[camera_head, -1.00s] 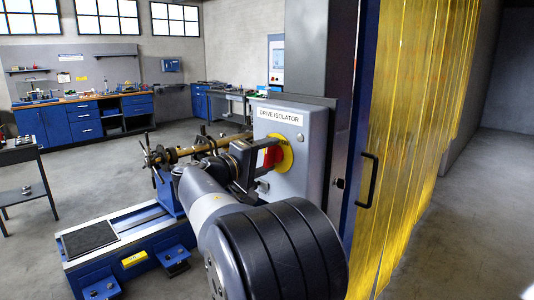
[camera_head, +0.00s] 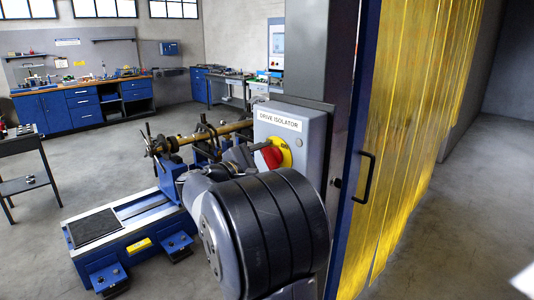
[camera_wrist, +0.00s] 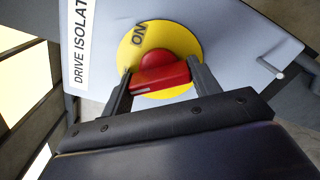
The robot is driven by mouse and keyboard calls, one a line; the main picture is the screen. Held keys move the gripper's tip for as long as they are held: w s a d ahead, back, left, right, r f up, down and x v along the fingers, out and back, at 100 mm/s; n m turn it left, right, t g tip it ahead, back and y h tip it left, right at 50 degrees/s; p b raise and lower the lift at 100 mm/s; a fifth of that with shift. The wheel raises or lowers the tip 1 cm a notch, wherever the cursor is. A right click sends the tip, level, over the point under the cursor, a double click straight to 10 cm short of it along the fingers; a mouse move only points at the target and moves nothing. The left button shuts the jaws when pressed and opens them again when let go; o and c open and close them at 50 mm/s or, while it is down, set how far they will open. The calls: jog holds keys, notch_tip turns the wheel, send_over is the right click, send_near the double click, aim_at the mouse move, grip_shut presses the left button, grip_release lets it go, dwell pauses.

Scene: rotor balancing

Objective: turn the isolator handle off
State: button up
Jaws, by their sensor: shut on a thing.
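The drive isolator is a grey box (camera_head: 301,128) with a "DRIVE ISOLATOR" label. Its red handle (camera_head: 271,156) sits on a round yellow plate (camera_head: 286,153). In the wrist view the red handle (camera_wrist: 160,77) lies slightly tilted across the yellow plate (camera_wrist: 165,38), with "ON" printed at the plate's upper left. My gripper (camera_wrist: 161,80) has one finger at each end of the handle and is shut on it. In the head view my arm hides most of the gripper.
A blue-framed yellow screen (camera_head: 415,130) with a black pull handle (camera_head: 364,178) stands right of the box. The balancing machine's blue bed (camera_head: 130,235) and rotor shaft (camera_head: 215,134) lie to the left. A workbench (camera_head: 85,105) stands at the back; open floor shows between.

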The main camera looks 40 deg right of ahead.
jog(key=shift+n+p, duration=0.35)
jog(key=shift+n, duration=0.25)
jog(key=shift+f, duration=0.1)
jog(key=o, duration=1)
jog(key=a+b, duration=0.1)
jog(key=a, duration=1)
jog(key=shift+s+b, duration=0.35)
jog(key=shift+s, duration=0.1)
jog(key=shift+d, duration=0.2)
